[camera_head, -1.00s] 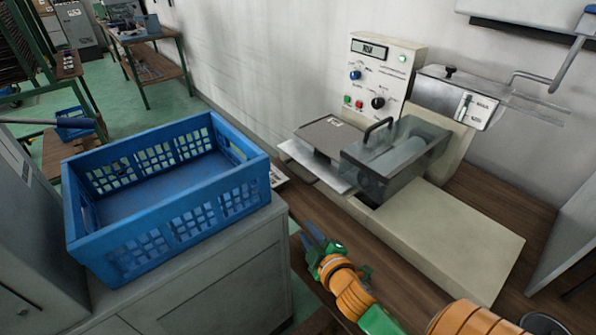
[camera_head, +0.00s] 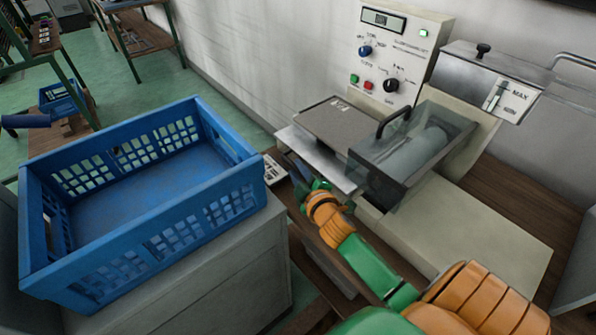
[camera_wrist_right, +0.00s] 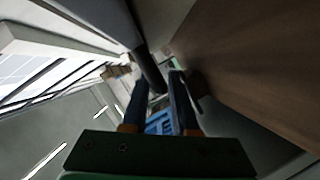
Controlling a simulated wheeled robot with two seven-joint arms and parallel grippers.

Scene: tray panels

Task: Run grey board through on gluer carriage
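The grey board (camera_head: 342,119) lies flat on the metal carriage (camera_head: 309,153) of the gluer (camera_head: 470,225), left of its clear roller cover (camera_head: 410,148). My right gripper (camera_head: 302,178) is low in front of the carriage's left end, at its near side. It is partly hidden by its own wrist. In the right wrist view its two fingers (camera_wrist_right: 160,95) stand apart with nothing seen between them but background. A dark rounded bar, which I cannot identify, is close to the fingertips there.
A blue crate (camera_head: 235,192) stands on a grey cabinet (camera_head: 245,265) left of my right arm. The control panel (camera_head: 395,60) rises behind the gluer. A small keypad-like item (camera_head: 273,170) lies between crate and carriage. The gluer's front deck is clear.

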